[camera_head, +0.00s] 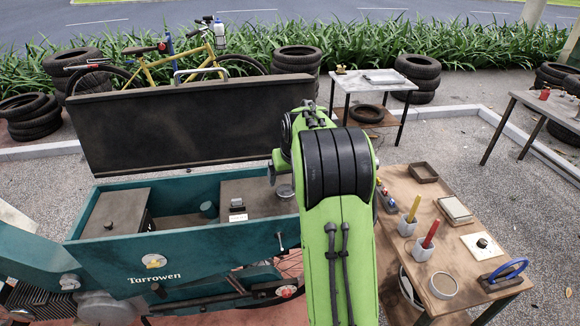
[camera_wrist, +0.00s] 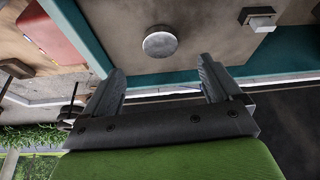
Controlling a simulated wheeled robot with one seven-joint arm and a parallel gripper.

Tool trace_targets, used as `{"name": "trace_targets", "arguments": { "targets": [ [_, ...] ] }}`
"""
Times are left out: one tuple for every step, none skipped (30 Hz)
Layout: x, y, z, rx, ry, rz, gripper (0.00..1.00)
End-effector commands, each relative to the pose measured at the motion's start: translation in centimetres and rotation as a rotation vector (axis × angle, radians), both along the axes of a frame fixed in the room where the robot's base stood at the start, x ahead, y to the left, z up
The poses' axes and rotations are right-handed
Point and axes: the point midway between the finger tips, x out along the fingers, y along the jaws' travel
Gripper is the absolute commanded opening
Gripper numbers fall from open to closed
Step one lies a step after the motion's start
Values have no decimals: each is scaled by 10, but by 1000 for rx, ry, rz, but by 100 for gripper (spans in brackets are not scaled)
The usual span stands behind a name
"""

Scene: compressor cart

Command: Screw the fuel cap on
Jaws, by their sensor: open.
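A round grey disc (camera_wrist: 160,42), which looks like the fuel cap or filler top, sits on the brown deck panel in the wrist view. It also shows in the head view (camera_head: 286,190), beside my arm. I cannot tell whether it is a loose cap, a seated cap or the bare filler. My gripper (camera_wrist: 162,82) is open, with nothing between its fingers. The disc lies beyond the fingertips, roughly centred between them in the picture. In the head view my green arm hides most of the gripper. The teal compressor cart (camera_head: 185,255) stands open.
The raised dark lid (camera_head: 180,125) stands behind the deck. A small switch block (camera_wrist: 258,18) is right of the disc in the wrist view. A wooden bench (camera_head: 405,180) at right holds cups, trays and a round tin (camera_head: 443,285). Tyres and a bicycle are behind.

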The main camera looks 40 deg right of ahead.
Motion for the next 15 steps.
{"name": "trace_targets", "arguments": {
  "targets": [
    [4,-1,-13,2,4,1,92],
    [6,-2,-19,2,4,1,92],
    [10,-3,-28,2,4,1,92],
    [12,-4,-34,2,4,1,92],
    [15,-5,-40,2,4,1,92],
    [18,-6,-48,2,4,1,92],
    [20,-6,-53,2,4,1,92],
    [22,-7,-58,1,2,1,92],
    [24,-8,-63,1,2,1,92],
    [26,-9,-67,1,2,1,92],
    [27,-9,-69,1,0,1,92],
    [28,-10,-72,1,0,1,92],
    [29,-10,-74,1,0,1,92],
    [29,-10,-75,1,0,1,92],
    [30,-10,-76,1,0,1,92]
  ]
}}
